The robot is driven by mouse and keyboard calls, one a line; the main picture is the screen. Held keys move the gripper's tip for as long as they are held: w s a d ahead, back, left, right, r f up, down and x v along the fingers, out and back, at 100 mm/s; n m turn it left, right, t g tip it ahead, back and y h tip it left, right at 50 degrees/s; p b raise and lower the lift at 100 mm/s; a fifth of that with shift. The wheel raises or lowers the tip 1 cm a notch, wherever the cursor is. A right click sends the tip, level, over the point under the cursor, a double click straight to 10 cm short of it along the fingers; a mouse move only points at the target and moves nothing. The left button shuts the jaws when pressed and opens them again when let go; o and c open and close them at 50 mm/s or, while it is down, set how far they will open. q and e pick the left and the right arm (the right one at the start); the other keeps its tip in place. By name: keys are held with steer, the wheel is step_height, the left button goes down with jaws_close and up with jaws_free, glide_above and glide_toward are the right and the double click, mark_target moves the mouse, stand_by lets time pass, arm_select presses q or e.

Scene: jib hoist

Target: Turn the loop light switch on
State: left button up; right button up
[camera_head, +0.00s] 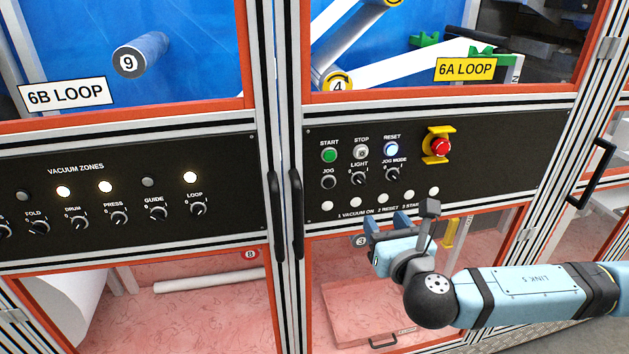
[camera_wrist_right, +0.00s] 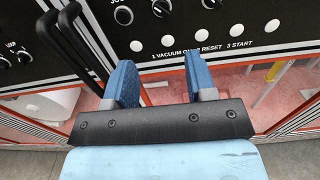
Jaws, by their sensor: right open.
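The black LIGHT knob (camera_head: 359,179) is on the right black panel under the 6A LOOP sign (camera_head: 465,69), between the JOG and JOG MODE knobs. Its exact setting is too small to tell. It also shows at the top edge of the right wrist view (camera_wrist_right: 161,8). A separate knob labelled LOOP (camera_head: 198,209) is on the left panel under a lit white lamp. My right gripper (camera_head: 386,222) is open and empty, below the right panel's knobs and apart from them. Its two blue fingers (camera_wrist_right: 160,78) point toward the panel. My left gripper is not in view.
A green START button (camera_head: 329,156), a lit RESET button (camera_head: 391,150) and a red emergency stop (camera_head: 440,146) sit near the LIGHT knob. Black door handles (camera_head: 295,213) stick out between the panels. A row of white round lamps runs below the knobs.

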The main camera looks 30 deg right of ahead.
mark_target(361, 182)
steer(key=p+x, duration=0.1)
steer(key=x, duration=0.5)
steer(key=p+x, duration=0.2)
steer(key=x, duration=0.4)
steer(key=shift+w+d+r, duration=0.1)
steer(key=shift+d, duration=0.15)
steer(key=shift+w+d, duration=0.1)
steer(key=shift+w, duration=0.55)
steer(key=c, duration=0.8)
